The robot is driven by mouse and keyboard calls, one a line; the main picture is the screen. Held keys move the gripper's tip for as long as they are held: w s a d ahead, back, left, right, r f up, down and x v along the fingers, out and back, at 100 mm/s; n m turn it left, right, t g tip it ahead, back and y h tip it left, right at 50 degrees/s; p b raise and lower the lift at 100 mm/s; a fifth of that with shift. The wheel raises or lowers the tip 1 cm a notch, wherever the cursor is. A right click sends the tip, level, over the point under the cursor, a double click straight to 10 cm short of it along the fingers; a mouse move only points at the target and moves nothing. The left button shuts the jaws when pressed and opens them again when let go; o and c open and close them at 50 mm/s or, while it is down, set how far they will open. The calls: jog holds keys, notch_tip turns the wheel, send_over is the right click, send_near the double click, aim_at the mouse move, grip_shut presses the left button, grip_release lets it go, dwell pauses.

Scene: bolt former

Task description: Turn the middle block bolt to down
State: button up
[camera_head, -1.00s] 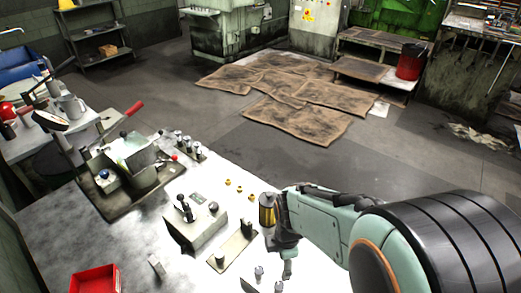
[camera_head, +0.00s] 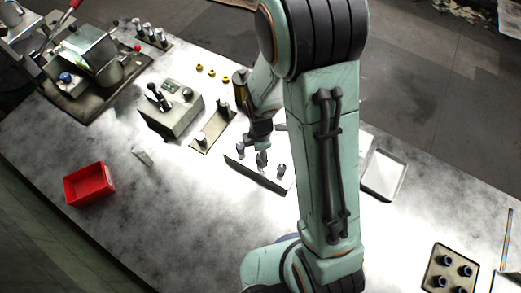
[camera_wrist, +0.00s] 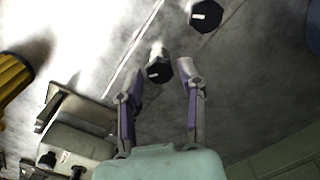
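A low block (camera_head: 248,175) with a dark front face and a bright top stands on the table, with three upright silver bolts in a row. The middle bolt (camera_head: 262,161) is below my gripper (camera_head: 262,147). The left bolt (camera_head: 241,152) and right bolt (camera_head: 281,171) stand either side. In the wrist view, my gripper (camera_wrist: 160,80) is open, with its two fingers apart. A bolt with a dark hexagonal end (camera_wrist: 158,70) lies between the fingertips, with a gap on each side. Another such bolt (camera_wrist: 205,14) is farther up. I cannot tell whether the fingers touch the bolt.
A plate with two posts (camera_head: 212,131) and a grey lever box (camera_head: 172,115) stand left of the block. A red bin (camera_head: 89,184) is at far left. A white tray (camera_head: 383,176) and a peg plate (camera_head: 449,272) are at right. Table front is clear.

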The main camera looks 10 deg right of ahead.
grip_shut()
jog(key=shift+m, duration=0.4)
